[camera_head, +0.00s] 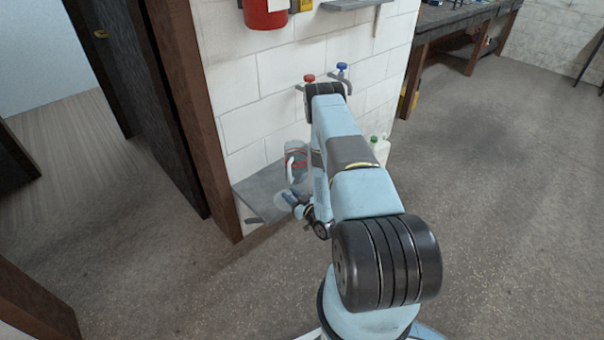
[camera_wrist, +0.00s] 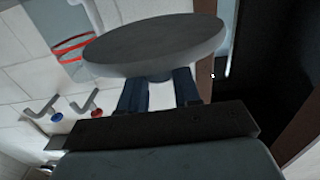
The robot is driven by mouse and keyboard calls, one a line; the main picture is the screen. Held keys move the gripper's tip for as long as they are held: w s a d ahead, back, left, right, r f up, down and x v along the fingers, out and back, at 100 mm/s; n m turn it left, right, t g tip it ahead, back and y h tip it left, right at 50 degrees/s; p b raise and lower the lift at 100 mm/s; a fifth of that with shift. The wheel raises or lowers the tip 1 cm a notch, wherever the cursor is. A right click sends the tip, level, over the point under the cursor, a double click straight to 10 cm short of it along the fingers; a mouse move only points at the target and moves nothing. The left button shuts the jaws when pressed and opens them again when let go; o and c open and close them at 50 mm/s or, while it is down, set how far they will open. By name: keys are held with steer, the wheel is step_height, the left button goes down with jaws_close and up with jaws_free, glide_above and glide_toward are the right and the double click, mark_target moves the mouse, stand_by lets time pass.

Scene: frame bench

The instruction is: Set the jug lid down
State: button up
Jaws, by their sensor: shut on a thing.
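My gripper (camera_wrist: 160,88) is shut on the knob of the jug lid (camera_wrist: 155,45), a round grey disc that fills the upper middle of the wrist view. In the head view my gripper (camera_head: 294,197) is low by the wall, and the pale lid (camera_head: 280,201) shows at its fingertips, over the grey ledge (camera_head: 262,187). Whether the lid touches the ledge cannot be told. The clear jug (camera_head: 297,158) with red bands and a white handle stands on the ledge, partly behind my arm. It also shows behind the lid in the wrist view (camera_wrist: 68,48).
A red tap (camera_head: 309,78) and a blue tap (camera_head: 342,67) are on the white block wall above the ledge. A white bottle (camera_head: 381,149) stands right of my arm. A brown door frame (camera_head: 195,110) borders the ledge on the left. Open floor lies in front.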

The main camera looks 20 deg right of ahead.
steer(key=shift+s+f, duration=0.2)
steer(key=shift+f, duration=0.15)
steer(key=shift+w+f, duration=0.2)
steer(key=w+a+f, duration=0.1)
steer(key=w, duration=0.2)
steer(key=w+a+f, duration=0.1)
steer(key=w+f, duration=0.1)
steer(key=w, duration=0.1)
steer(key=w+a+f, duration=0.1)
steer(key=w+f, duration=0.1)
steer(key=w, duration=0.1)
steer(key=shift+w+a+f, duration=0.1)
steer(key=shift+w+f, duration=0.05)
steer(key=shift+w, duration=0.15)
steer(key=shift+w+a+f, duration=0.25)
steer(key=shift+w+f, duration=0.35)
steer(key=shift+w, duration=0.2)
steer(key=shift+w+a+f, duration=0.25)
steer(key=shift+w+f, duration=0.35)
steer(key=shift+w, duration=0.2)
steer(key=o, duration=1.1)
steer(key=shift+c, duration=0.2)
steer(key=shift+s, duration=0.1)
steer(key=v, duration=1.2)
steer(key=shift+d, duration=0.1)
